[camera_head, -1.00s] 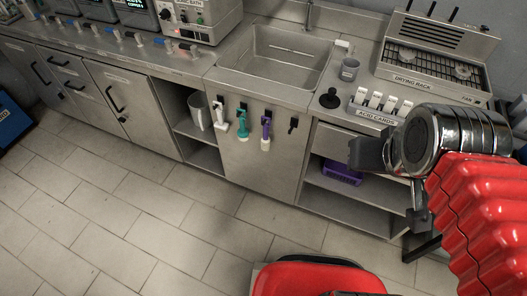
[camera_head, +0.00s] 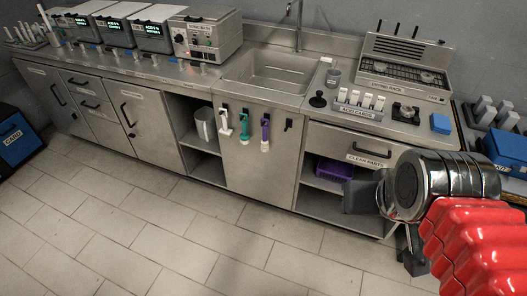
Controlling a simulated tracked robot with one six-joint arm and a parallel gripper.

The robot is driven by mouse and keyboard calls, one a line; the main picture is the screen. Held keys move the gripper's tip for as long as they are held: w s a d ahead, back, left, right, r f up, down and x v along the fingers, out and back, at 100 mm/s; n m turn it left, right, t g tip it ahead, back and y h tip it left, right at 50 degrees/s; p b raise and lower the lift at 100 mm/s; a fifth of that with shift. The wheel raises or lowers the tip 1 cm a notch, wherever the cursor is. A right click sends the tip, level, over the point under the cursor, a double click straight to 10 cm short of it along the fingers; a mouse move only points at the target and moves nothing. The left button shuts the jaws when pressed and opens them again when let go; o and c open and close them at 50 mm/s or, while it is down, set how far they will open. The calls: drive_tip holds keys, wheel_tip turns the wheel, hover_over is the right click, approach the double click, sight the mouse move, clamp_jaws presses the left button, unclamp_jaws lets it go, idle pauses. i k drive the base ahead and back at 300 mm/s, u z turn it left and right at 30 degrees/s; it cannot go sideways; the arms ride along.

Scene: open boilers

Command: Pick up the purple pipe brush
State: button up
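The purple pipe brush (camera_head: 265,132) hangs upright from a dark hook on the front panel below the sink. Its handle is purple and its lower end is pale. A teal brush (camera_head: 244,126) and a white brush (camera_head: 225,122) hang to its left, and an empty dark hook (camera_head: 288,125) is to its right. My gripper (camera_head: 362,192) is at the right, in front of the open shelves and well apart from the brush. Its dark fingers show side-on, so I cannot tell whether they are open.
The sink (camera_head: 268,77) is above the brushes. A purple basket (camera_head: 334,170) sits on the shelf at right, below a drawer marked clean parts (camera_head: 360,145). A grey jug (camera_head: 204,124) stands on the left shelf. The tiled floor (camera_head: 180,235) in front is clear.

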sight(265, 143)
drive_tip(key=k, duration=0.4)
drive_tip(key=u, duration=1.55)
drive_tip(key=i, duration=2.55)
